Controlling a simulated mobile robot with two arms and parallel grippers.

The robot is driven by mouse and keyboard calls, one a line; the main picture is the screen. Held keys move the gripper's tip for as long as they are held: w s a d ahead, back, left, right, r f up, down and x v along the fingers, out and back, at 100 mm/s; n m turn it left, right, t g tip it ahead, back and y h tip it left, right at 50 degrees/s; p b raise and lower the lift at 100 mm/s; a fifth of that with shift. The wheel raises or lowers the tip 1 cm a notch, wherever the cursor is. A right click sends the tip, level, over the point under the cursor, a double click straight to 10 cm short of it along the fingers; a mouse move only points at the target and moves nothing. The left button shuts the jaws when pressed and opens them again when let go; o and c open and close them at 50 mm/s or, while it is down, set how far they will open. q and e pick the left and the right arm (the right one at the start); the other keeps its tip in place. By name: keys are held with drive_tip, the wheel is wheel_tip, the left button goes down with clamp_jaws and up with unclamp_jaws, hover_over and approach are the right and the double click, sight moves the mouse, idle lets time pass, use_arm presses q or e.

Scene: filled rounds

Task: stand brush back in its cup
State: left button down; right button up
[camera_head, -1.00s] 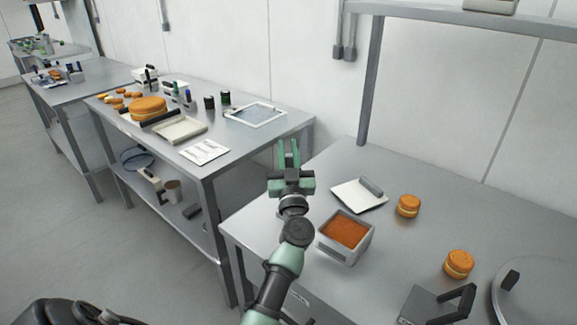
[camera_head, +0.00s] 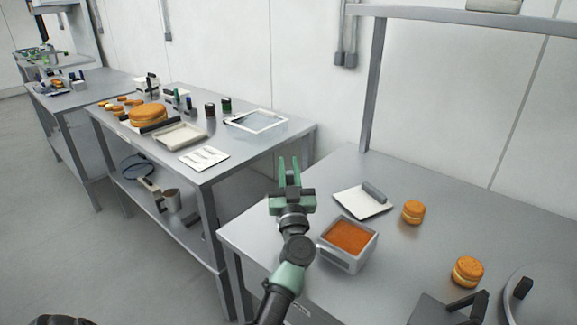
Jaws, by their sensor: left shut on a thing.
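My left gripper (camera_head: 290,166) is in the middle of the view, over the left end of the near steel table, with its green fingers pointing away from me. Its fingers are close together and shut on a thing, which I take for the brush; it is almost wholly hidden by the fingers. I cannot make out bristles or a handle. No cup for a brush can be told for certain. Two small dark cylinders, one black (camera_head: 210,109) and one dark green (camera_head: 227,104), stand on the farther table.
On the near table (camera_head: 415,250) are a square container of orange-brown filling (camera_head: 349,236), a white sheet with a grey bar (camera_head: 362,202), two filled rounds (camera_head: 413,212) (camera_head: 467,271) and a round plate (camera_head: 545,300). A shelf post (camera_head: 375,85) rises behind. The farther table holds trays and a large round (camera_head: 149,115).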

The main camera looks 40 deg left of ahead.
sight(290, 177)
use_arm(q)
drive_tip(key=c, duration=1.3)
unclamp_jaws()
drive_tip(key=shift+s+r, duration=0.1)
drive_tip(key=shift+r, duration=0.5)
drive_tip(key=v, duration=0.7)
drive_tip(key=shift+s+d+f+b, duration=0.1)
drive_tip(key=shift+d+b, duration=0.05)
drive_tip(key=shift+b, duration=0.2)
drive_tip(key=o, duration=1.3)
